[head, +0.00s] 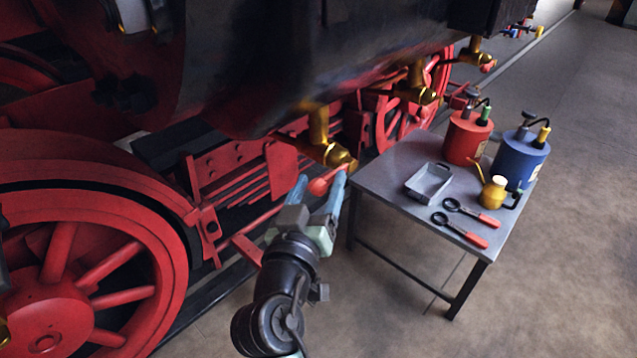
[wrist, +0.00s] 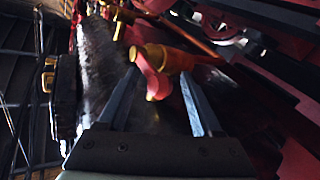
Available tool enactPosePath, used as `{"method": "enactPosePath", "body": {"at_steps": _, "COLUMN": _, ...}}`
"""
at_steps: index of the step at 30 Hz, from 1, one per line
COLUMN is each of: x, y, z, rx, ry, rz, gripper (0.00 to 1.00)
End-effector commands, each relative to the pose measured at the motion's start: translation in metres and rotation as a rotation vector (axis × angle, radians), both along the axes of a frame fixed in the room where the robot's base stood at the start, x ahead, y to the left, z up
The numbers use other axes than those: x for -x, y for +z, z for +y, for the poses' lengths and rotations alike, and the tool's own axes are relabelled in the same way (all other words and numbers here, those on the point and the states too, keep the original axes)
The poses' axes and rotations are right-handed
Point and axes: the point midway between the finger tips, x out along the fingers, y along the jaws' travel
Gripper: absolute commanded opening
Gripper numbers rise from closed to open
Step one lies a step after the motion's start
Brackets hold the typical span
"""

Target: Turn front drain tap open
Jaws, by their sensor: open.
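The nearest brass drain tap (head: 322,140) hangs under the dark cylinder of the locomotive in the head view. Its red lever handle (head: 320,186) ends in a rounded knob. My gripper (head: 322,182) is open, with its two blue fingers on either side of the red handle. In the wrist view the brass tap body (wrist: 165,58) and red handle (wrist: 152,78) show between the fingertips of my gripper (wrist: 160,78). I cannot tell whether a finger touches the handle.
A grey metal table (head: 385,180) stands close to the right of my gripper. It holds a tray (head: 428,183), red can (head: 467,138), blue can (head: 520,158), yellow oiler (head: 494,192) and red-handled tools (head: 470,228). A red wheel (head: 90,270) is at left. More taps (head: 418,90) hang farther back.

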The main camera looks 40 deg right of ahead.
Motion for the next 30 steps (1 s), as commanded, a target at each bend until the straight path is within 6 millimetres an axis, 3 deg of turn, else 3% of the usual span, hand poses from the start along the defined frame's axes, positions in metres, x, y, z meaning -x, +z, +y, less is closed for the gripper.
{"method": "enactPosePath", "body": {"at_steps": 3, "x": 0.0002, "y": -0.0001, "z": 0.0000, "rx": 0.000, "ry": 0.000, "rz": 0.000, "gripper": 0.67}}
{"method": "enactPosePath", "body": {"at_steps": 14, "x": -0.0010, "y": -0.0006, "z": 0.0018, "rx": -0.001, "ry": 0.004, "rz": 0.001, "gripper": 0.02}}
{"method": "enactPosePath", "body": {"at_steps": 30, "x": -0.0035, "y": -0.0017, "z": 0.0048, "rx": -0.003, "ry": 0.014, "rz": 0.001, "gripper": 0.00}}
